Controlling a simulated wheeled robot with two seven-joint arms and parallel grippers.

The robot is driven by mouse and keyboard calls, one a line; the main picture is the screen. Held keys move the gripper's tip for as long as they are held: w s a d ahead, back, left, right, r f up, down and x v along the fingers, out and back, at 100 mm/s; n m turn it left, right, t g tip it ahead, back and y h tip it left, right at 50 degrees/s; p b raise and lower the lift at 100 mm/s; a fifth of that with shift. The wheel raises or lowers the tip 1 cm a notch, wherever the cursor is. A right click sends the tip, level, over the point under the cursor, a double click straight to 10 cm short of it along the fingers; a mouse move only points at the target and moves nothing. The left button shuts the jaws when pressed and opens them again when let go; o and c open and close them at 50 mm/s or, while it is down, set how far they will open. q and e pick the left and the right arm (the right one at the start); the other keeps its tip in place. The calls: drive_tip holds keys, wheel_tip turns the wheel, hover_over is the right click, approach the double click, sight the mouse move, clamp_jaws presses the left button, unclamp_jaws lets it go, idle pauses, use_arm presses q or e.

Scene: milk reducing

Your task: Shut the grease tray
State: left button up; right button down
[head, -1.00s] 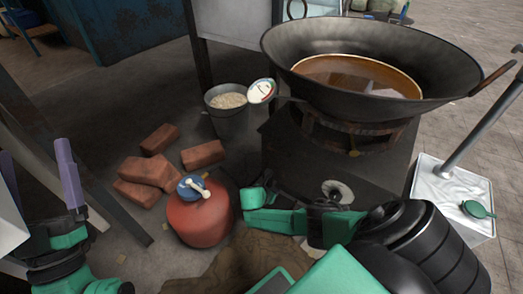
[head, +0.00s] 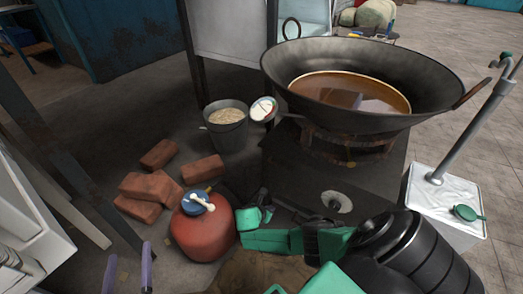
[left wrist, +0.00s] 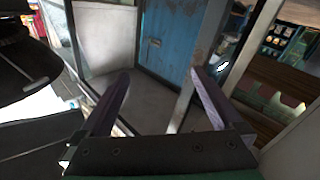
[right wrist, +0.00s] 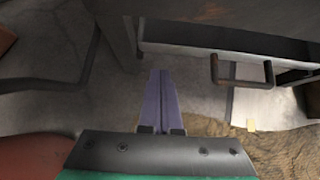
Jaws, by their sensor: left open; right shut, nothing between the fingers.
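In the right wrist view, the grease tray (right wrist: 292,47) is a dark metal tray under the stove body, with a brown U-shaped handle (right wrist: 241,83) on its front. A pale strip of its inside shows behind the front edge, so it appears pulled out. My right gripper (right wrist: 162,72) is shut and empty, left of the handle and apart from it. In the head view my right arm hides the tray, and the fingertips of that gripper do not show. My left gripper (head: 127,270) is open and empty at the bottom left, far from the stove (head: 290,165).
A wok of oil (head: 440,85) sits on the stove. A red gas cylinder (head: 203,235) stands left of my right arm, with several bricks (head: 145,187) and a bucket (head: 227,125) behind it. A white oil container (head: 430,190) stands right of the stove.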

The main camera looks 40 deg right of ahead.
use_arm(q)
drive_tip(key=s+f+g+p, duration=0.5)
drive_tip(key=s+f+p, duration=0.1)
drive_tip(key=s, duration=0.3)
drive_tip(key=shift+s+d+f+g+y, duration=0.15)
drive_tip(key=shift+d+f+g+y, duration=0.15)
drive_tip(key=shift+d+f+g, duration=0.15)
use_arm(e)
drive_tip(key=v, duration=0.8)
drive_tip(key=shift+a+r, duration=0.25)
drive_tip(key=shift+a, duration=0.05)
use_arm(q)
drive_tip(key=shift+a, duration=0.1)
